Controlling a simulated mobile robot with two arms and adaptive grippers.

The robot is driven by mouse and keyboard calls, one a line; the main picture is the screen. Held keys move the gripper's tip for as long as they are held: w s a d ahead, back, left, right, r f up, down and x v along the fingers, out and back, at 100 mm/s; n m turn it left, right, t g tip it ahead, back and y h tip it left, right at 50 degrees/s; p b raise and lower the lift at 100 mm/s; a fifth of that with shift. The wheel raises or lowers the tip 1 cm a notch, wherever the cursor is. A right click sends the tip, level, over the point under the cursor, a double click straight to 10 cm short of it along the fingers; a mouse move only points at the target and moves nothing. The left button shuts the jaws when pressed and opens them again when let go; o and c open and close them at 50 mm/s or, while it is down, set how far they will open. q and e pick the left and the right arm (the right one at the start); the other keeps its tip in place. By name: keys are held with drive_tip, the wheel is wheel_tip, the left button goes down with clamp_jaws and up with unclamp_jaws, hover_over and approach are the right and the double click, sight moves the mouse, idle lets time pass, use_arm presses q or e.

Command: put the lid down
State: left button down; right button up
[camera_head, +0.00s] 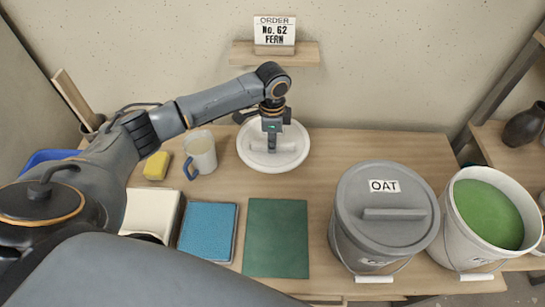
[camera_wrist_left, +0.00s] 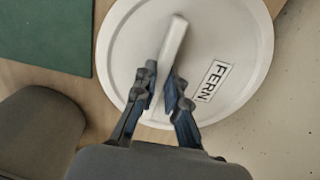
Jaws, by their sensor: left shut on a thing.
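A round white lid (camera_head: 255,160) is at the back of the table, left of the buckets. It also shows in the wrist view (camera_wrist_left: 225,45), with a FERN label (camera_wrist_left: 213,80) and a raised bar handle (camera_wrist_left: 174,40). My left gripper (camera_head: 271,146) points down over the lid, its fingers shut on the handle. I cannot tell whether the lid touches the table or hangs just above it. An open white bucket of green glaze (camera_head: 488,215) stands at the right. My right gripper is not in view.
A grey-lidded OAT bucket (camera_head: 385,215) stands beside the open bucket. A dark green mat (camera_head: 276,238), a blue tile (camera_head: 208,231), a mug (camera_head: 201,153) and a yellow sponge (camera_head: 156,166) lie to the left. An order card (camera_head: 274,32) reads No. 62 FERN.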

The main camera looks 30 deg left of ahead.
use_arm(q)
drive_tip(key=shift+f, duration=3.15)
drive_tip(key=c, duration=1.4)
unclamp_jaws()
drive_tip(key=shift+f, duration=0.15)
wheel_tip(320, 180, up, 12)
drive_tip(key=shift+r, duration=0.2)
drive_tip(key=shift+s, duration=0.1)
